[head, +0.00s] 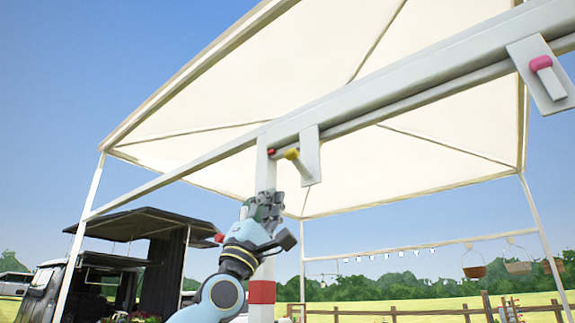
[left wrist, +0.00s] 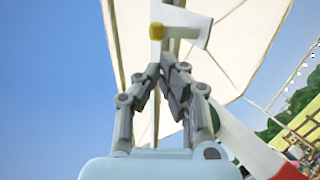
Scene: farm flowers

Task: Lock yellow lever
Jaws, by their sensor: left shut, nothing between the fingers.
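The yellow lever (head: 291,154) is a short knob with a yellow end on a pale plate (head: 310,160), fixed to the canopy's front beam near the post. In the left wrist view the yellow lever (left wrist: 157,31) is just beyond my fingertips. My left gripper (head: 268,198) is below the lever, beside the white post, and points up. In the left wrist view the left gripper (left wrist: 160,72) has its fingers together, empty and apart from the lever. My right gripper is in neither view.
The white post (head: 265,240) with a red band (head: 262,292) stands close by my left gripper. A pink lever (head: 541,63) on another plate is at upper right. Hanging baskets (head: 473,270) are farther back. Open sky lies left of the gripper.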

